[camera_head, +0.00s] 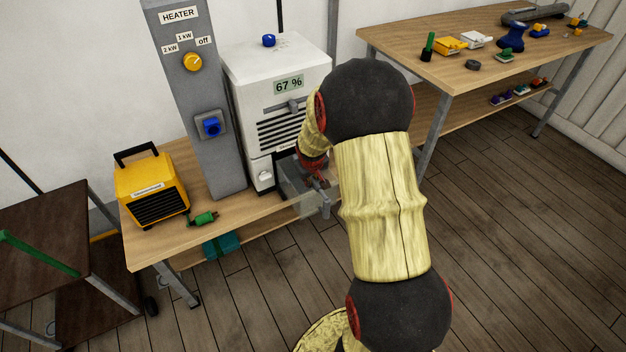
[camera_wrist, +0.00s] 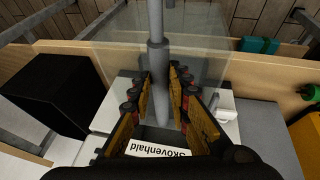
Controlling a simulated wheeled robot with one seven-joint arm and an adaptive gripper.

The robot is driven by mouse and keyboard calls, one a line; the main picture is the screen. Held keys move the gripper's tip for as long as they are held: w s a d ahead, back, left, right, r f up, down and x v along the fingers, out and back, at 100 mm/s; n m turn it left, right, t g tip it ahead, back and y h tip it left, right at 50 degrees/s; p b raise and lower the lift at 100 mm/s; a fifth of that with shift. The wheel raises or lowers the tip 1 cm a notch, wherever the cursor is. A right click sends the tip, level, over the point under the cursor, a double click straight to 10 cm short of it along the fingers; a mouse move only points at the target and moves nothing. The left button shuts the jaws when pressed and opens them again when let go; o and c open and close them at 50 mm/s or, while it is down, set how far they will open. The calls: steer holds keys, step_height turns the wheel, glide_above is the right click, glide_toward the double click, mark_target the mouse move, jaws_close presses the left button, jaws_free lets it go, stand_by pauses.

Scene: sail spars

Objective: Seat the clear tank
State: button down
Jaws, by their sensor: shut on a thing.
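The clear tank (camera_head: 303,207) is a see-through box at the lower front of the white dehumidifier (camera_head: 280,80), jutting out over the bench's front edge. Its clear wall also shows in the wrist view (camera_wrist: 108,62). My gripper (camera_head: 319,182) is at the tank, partly hidden by my arm. In the wrist view my gripper (camera_wrist: 161,78) has its yellow-and-black fingers on both sides of a grey bar (camera_wrist: 156,55) at the tank, shut on it. How far the tank sits inside the machine is hidden.
A grey heater post (camera_head: 200,110) stands left of the machine. A second bench (camera_head: 400,50) with small parts stands at the right. The floor between is clear.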

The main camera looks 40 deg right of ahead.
mark_target(294, 155)
steer(key=shift+w+d, duration=0.25)
steer(key=shift+w, duration=0.9)
steer(key=shift+w+d+p, duration=0.15)
steer(key=shift+w+d, duration=0.3)
steer(key=shift+w, duration=1.35)
steer(key=shift+w+d+p, duration=0.2)
steer(key=shift+w+d, duration=0.2)
steer(key=shift+w, duration=1.35)
steer(key=shift+w+d+p, duration=0.15)
steer(key=shift+w+d, duration=0.3)
steer(key=shift+w, duration=1.35)
steer(key=c, duration=1.6)
jaws_free()
steer(key=shift+s, duration=0.1)
steer(key=v, duration=1.2)
steer(key=shift+a, duration=0.1)
